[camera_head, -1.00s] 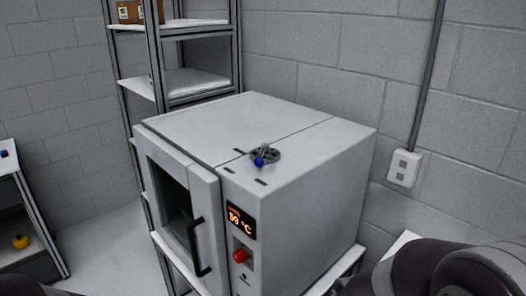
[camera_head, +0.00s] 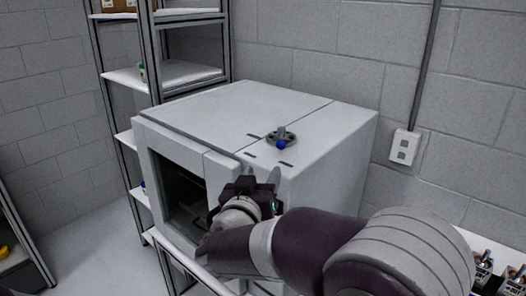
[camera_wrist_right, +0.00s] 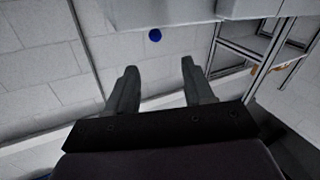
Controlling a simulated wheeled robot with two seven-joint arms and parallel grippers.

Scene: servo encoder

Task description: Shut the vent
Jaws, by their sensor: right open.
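The vent (camera_head: 289,134) is a dark grey round piece with a blue knob (camera_head: 281,144) on top of the light grey oven (camera_head: 225,112). The blue knob also shows in the right wrist view (camera_wrist_right: 155,35), beyond and above the fingertips. My right gripper (camera_head: 260,174) is open and empty, in front of the oven's upper front edge, apart from the vent and closer to me. Its two separated fingers show in the right wrist view (camera_wrist_right: 159,66). My left gripper is out of view.
A shelf rack (camera_head: 180,72) stands behind the oven at left. A block wall (camera_head: 310,45) with a white outlet box (camera_head: 404,147) is behind and to the right. Small objects (camera_head: 483,268) sit on a surface at lower right. Space above the oven top is free.

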